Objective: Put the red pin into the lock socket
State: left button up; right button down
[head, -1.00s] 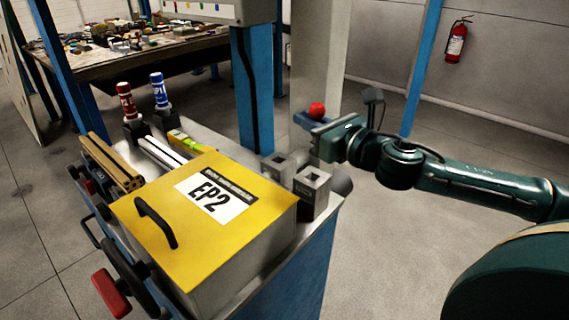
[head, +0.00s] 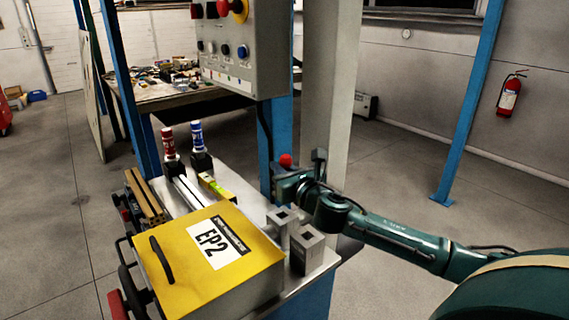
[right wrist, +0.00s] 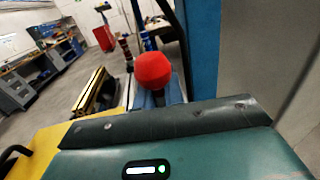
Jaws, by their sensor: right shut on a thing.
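The red pin (head: 286,160) shows as a red rounded head on top of my right gripper (head: 284,177); its shaft is hidden. In the right wrist view the red head (right wrist: 152,70) sits at the jaws (right wrist: 158,95), which are shut on the pin. The gripper is above the back edge of the bench, behind two grey blocks with square openings on top, one farther (head: 283,224) and one nearer (head: 307,248). I cannot tell for certain whether one of these is the lock socket. My left gripper is out of view.
A yellow EP2 box (head: 208,262) fills the bench front. A control panel (head: 243,55) and a blue post (head: 280,130) rise behind. Open floor lies right.

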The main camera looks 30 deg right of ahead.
jog(key=f+b, duration=0.4)
jog(key=shift+w+a, duration=0.3)
jog(key=shift+f, duration=0.1)
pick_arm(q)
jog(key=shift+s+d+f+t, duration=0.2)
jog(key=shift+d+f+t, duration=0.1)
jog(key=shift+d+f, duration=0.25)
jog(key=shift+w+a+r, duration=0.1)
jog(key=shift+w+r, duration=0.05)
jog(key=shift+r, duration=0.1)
pick_arm(e)
jog(key=shift+f, duration=0.2)
dwell(0.4)
jog(key=shift+f, duration=0.15)
dwell(0.3)
